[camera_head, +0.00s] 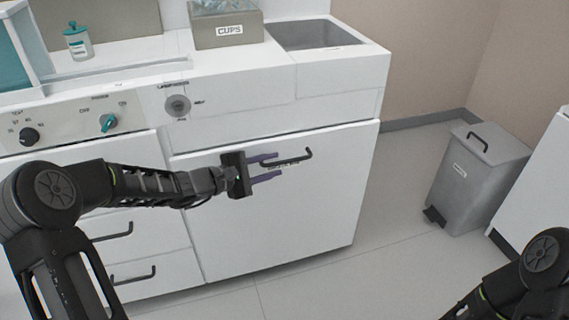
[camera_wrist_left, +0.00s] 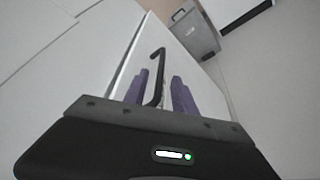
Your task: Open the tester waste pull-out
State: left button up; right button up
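The pull-out has a large white front (camera_head: 290,215) under the counter, with a black bar handle (camera_head: 308,154) near its top. A small label by the handle is partly hidden and unreadable. My right gripper is out of view; only part of that arm shows at bottom right.
Drawers with black handles (camera_head: 134,272) are left of the front. Above are knobs (camera_head: 108,122), a CUPS box (camera_head: 226,28), a jar (camera_head: 78,42) and a sink (camera_head: 312,34). A grey pedal bin (camera_head: 478,175) stands right. The floor (camera_head: 375,270) before the front is clear.

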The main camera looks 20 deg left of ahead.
aim_at(278, 164)
pick_arm(q)
jog(key=shift+b+x, duration=0.3)
jog(key=shift+x, duration=2.05)
jog(key=shift+c, duration=0.2)
grip_shut()
